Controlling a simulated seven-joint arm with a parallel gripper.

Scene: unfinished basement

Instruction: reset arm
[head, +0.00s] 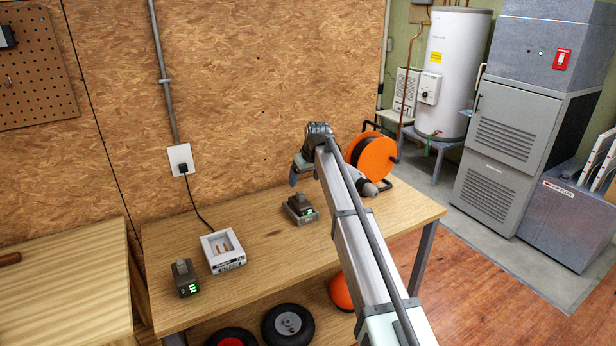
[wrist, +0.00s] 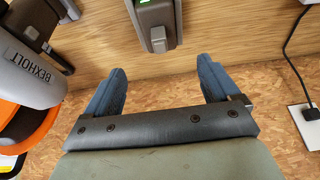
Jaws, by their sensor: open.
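My gripper (head: 300,172) is above the back of the wooden workbench (head: 260,262), near the chipboard wall. In the wrist view its two blue fingers (wrist: 162,66) are spread wide with nothing between them. A dark battery with green lights (head: 300,210) stands on the bench below the gripper. In the wrist view this battery (wrist: 156,25) lies beyond the fingertips, apart from them. A grey drill (head: 367,187) is partly hidden behind my arm. It also shows at the left of the wrist view (wrist: 25,70), marked BEXHOLT.
A white charger (head: 222,250) is plugged into a wall outlet (head: 181,160). A second battery (head: 185,278) stands left of it. An orange cable reel (head: 374,157) stands at the bench's back right. Wheels (head: 288,325) and an orange ball (head: 341,291) are below.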

